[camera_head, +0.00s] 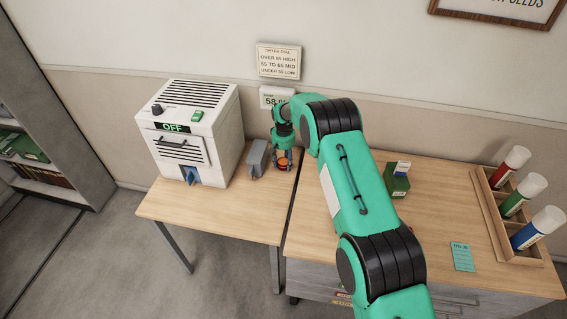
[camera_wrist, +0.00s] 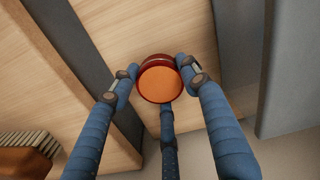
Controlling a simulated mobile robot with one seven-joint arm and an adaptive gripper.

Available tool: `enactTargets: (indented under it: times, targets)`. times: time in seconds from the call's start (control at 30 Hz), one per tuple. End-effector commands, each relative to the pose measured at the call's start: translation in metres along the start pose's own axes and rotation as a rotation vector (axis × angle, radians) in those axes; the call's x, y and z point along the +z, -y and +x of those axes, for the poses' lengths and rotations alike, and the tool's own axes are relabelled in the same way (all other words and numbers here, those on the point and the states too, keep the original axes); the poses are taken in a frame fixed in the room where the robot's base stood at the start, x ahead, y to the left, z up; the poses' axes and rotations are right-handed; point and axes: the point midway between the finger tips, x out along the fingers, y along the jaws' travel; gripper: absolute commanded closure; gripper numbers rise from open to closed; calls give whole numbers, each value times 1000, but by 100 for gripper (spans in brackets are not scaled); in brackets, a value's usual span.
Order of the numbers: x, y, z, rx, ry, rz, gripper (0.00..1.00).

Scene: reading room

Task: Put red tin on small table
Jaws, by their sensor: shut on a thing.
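The red tin (camera_wrist: 160,80) is small and round, with an orange top face and a dark red side. In the wrist view the blue fingers of my gripper (camera_wrist: 163,82) close around it, with one finger on each side and a third below. In the head view the tin (camera_head: 284,163) shows as a small orange-red spot between the fingertips of my gripper (camera_head: 282,164). It is over the right part of the left wooden table (camera_head: 225,213), near its right edge. I cannot tell whether the tin touches the tabletop.
A grey box-like thing (camera_head: 257,158) stands just left of my gripper. A white machine reading OFF (camera_head: 190,130) stands further left. A narrow gap separates the right desk (camera_head: 430,205), which holds a green box (camera_head: 396,182) and a rack of bottles (camera_head: 497,222). The left table's front is clear.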

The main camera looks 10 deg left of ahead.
Motion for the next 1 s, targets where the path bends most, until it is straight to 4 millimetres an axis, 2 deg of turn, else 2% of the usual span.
enactTargets:
  times: [0.3, 0.33, 0.4, 0.43, 0.77, 1.0]
  targets:
    - [0, 0, 3, 0, 1, 0, 83]
    - [0, 0, 4, 0, 1, 0, 53]
    - [0, 0, 3, 0, 1, 0, 39]
    - [0, 0, 3, 0, 1, 0, 36]
    - [0, 0, 2, 0, 1, 0, 36]
    - [0, 0, -11, 0, 1, 0, 36]
